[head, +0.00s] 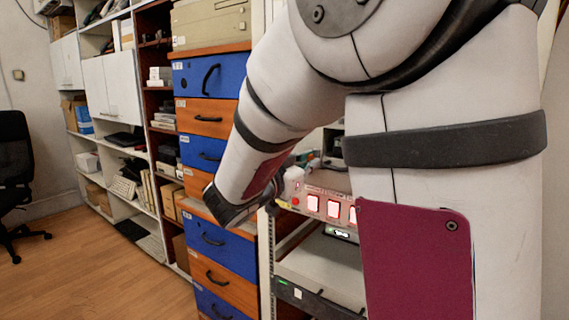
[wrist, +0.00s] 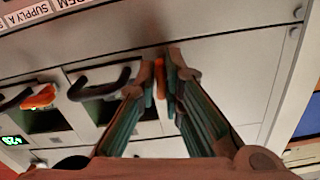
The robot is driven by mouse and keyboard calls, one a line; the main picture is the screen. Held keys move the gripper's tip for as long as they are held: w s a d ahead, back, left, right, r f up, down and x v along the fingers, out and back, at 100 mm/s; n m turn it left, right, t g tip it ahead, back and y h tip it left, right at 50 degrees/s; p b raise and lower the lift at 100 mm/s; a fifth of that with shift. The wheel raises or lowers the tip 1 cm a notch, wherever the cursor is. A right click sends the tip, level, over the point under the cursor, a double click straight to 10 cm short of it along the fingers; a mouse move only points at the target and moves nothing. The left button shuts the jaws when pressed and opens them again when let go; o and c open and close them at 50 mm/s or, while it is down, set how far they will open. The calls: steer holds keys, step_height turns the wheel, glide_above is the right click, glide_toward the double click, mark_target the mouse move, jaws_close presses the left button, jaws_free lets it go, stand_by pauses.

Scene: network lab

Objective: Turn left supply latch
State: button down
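In the wrist view, two supply units with black handles sit side by side in a pale metal panel (wrist: 225,70). One orange latch (wrist: 40,97) is at the left unit's handle (wrist: 15,98). Another orange latch (wrist: 160,78) is beside the other handle (wrist: 100,85), mostly hidden by my fingers. My gripper (wrist: 165,62) has its fingertips close together with this second latch between them, and it looks shut on it. Part of a "SUPPLY A" label (wrist: 45,14) shows at the upper left. In the head view my arm hides the gripper and both latches.
In the head view, the rack has a panel with lit red switches (head: 333,208) above grey equipment (head: 322,265). Blue and orange drawers (head: 222,245) stand close on the left of the rack. Open wooden floor (head: 90,265) lies farther left, with a black chair (head: 14,170).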

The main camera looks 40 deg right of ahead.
stand_by(0.4)
steer(key=m+b, duration=0.2)
steer(key=m, duration=0.2)
steer(key=shift+m+b, duration=0.3)
steer(key=m+b, duration=0.3)
steer(key=m, duration=0.1)
steer(key=shift+w+a+f+m+b, duration=0.1)
steer(key=shift+m+b, duration=0.2)
steer(key=shift+b, duration=0.05)
steer(key=m+b, duration=0.4)
steer(key=shift+m+b, duration=0.3)
steer(key=shift+b, duration=0.1)
steer(key=m+b, duration=0.4)
steer(key=shift+b, duration=0.35)
steer(key=c, duration=2)
jaws_free()
steer(key=shift+o, duration=0.2)
